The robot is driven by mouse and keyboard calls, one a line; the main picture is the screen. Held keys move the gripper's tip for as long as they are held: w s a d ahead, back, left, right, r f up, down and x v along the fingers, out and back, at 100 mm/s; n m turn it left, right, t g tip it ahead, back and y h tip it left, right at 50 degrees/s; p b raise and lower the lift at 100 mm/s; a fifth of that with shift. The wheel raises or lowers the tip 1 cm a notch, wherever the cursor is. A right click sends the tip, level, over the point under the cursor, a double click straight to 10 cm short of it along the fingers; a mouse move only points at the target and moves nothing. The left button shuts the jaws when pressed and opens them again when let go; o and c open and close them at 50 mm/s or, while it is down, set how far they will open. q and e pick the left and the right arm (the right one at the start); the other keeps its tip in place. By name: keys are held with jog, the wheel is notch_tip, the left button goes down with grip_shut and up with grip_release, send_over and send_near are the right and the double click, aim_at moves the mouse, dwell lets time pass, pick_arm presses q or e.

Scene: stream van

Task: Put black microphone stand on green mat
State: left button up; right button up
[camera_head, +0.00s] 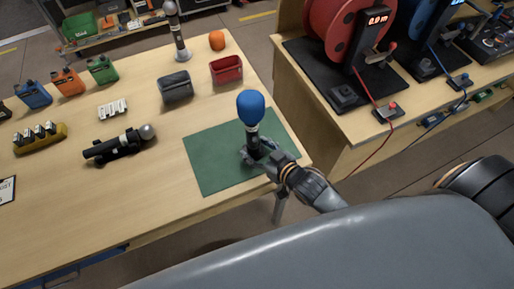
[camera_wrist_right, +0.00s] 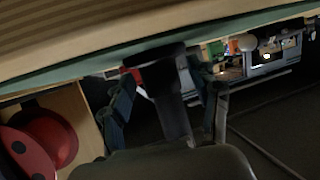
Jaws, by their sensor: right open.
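A black microphone stand (camera_head: 253,135) with a blue foam-topped microphone (camera_head: 251,107) stands upright over the green mat (camera_head: 213,160), near its middle right. My right gripper (camera_head: 258,154) reaches in low from the right, around the stand's lower part. In the right wrist view, which is tipped over, the black stand (camera_wrist_right: 170,95) runs between the two open fingers of my right gripper (camera_wrist_right: 168,108). Its wide base lies against the green mat (camera_wrist_right: 85,67) there and seems to rest on it. My left gripper is not in view.
A dark microphone (camera_head: 115,147) lies to the left. Another stand (camera_head: 181,50) is at the back. A second table with cable reels (camera_head: 340,25) is at right.

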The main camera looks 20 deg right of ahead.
jog(key=v, duration=1.2)
jog(key=shift+b, duration=0.45)
jog(key=s+f+m+g+h, duration=0.1)
jog(key=s+f+g+h, duration=0.25)
jog(key=s+g, duration=0.5)
notch_tip(320, 180, down, 25)
jog(key=s+g, duration=0.1)
jog(key=g, duration=0.1)
jog(key=s+d+f+g, duration=0.1)
jog(key=s+d+f, duration=0.2)
jog(key=s+f, duration=1.2)
jog(key=shift+s+d+f, duration=0.2)
jog(key=shift+s+f, duration=0.2)
jog(key=shift+s, duration=0.75)
